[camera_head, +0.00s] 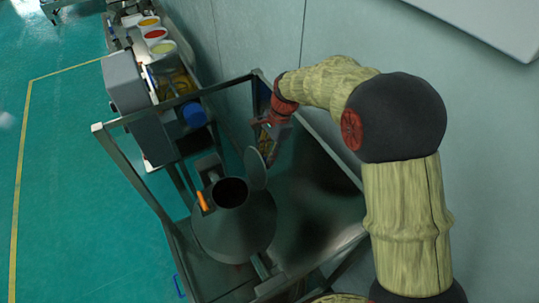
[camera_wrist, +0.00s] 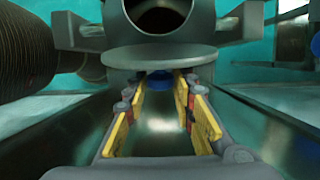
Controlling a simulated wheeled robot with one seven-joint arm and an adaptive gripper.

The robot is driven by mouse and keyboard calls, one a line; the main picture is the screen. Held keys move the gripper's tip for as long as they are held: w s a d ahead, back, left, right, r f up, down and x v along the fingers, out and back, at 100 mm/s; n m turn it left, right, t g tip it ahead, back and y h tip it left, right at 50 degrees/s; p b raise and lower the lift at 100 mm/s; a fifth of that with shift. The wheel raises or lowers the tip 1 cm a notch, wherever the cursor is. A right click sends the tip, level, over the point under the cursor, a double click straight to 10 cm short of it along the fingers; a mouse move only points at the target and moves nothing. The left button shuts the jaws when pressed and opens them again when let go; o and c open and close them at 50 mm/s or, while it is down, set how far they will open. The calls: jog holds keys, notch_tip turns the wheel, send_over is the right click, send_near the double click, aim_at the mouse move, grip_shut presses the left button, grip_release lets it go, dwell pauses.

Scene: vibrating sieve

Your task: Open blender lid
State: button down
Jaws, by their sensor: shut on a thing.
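The blender is a grey cone-shaped vessel (camera_head: 235,228) in a metal frame. Its round dark mouth (camera_head: 230,192) is uncovered. The grey disc lid (camera_head: 256,168) stands tilted up beside the mouth, on the right side. In the wrist view the lid (camera_wrist: 160,56) shows nearly edge-on, with the open mouth (camera_wrist: 158,14) behind it. My gripper (camera_head: 266,136) is behind the lid. In the wrist view its yellow fingers (camera_wrist: 163,88) are on both sides of a small blue part (camera_wrist: 160,79) below the lid, and they are shut on it. The exact contact is hard to see.
An orange part (camera_head: 202,201) is left of the mouth. Metal frame bars (camera_head: 152,112) surround the vessel. A machine with a blue knob (camera_head: 194,115) and several coloured containers (camera_head: 154,34) stand at the back left. The wall is close behind. The green floor at left is clear.

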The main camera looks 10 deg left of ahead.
jog(key=shift+a+r, duration=0.15)
jog(key=shift+r, duration=0.05)
jog(key=c, duration=1.5)
grip_release()
jog(key=shift+f, duration=0.1)
jog(key=v, duration=1.2)
